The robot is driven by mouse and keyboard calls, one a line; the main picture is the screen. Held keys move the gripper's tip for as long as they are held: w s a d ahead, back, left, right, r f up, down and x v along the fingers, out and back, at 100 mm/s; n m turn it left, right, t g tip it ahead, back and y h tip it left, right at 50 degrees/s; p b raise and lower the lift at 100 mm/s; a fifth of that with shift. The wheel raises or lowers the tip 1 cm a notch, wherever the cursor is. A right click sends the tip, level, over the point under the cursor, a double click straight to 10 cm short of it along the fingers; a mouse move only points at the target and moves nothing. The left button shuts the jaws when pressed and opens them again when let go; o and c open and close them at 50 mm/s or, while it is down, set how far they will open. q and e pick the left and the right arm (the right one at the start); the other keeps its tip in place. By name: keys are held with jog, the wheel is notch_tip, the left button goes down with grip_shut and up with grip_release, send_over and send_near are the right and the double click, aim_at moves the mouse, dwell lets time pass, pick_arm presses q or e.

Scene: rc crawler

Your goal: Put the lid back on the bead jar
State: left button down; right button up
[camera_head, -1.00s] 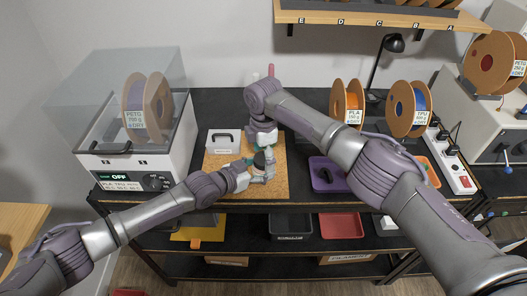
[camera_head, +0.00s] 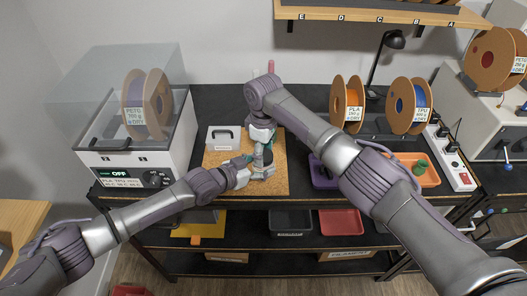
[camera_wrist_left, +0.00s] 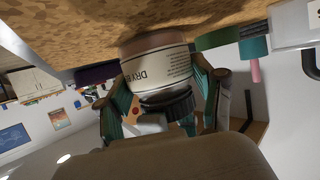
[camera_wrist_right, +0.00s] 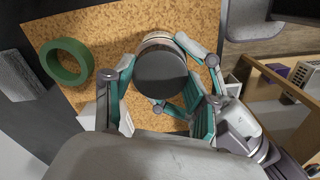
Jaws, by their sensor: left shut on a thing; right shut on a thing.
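The bead jar (camera_wrist_left: 158,66) stands on the cork mat, with a cream label reading "DRY B…". My left gripper (camera_wrist_left: 165,105) is shut around the jar from the side; it also shows low in the head view (camera_head: 252,172). The black ridged lid (camera_wrist_right: 161,74) is at the jar's mouth and looks close to it in the left wrist view (camera_wrist_left: 168,103). Whether it is fully seated I cannot tell. My right gripper (camera_wrist_right: 163,80) is above the jar, shut on the lid. In the head view the two grippers hide most of the jar.
The cork mat (camera_head: 220,185) also carries a green ring (camera_wrist_right: 67,61). A grey handled box (camera_head: 222,139) stands behind left. A purple tray (camera_head: 322,178) and an orange tray (camera_head: 428,177) lie to the right. A filament dryer (camera_head: 150,160) stands at the left.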

jog(key=m, duration=0.5)
jog(key=shift+a, duration=0.1)
jog(key=m, duration=0.3)
jog(key=shift+m, duration=0.3)
jog(key=o, duration=1.3)
jog(key=shift+r, duration=2.25)
jog(key=shift+c, duration=0.4)
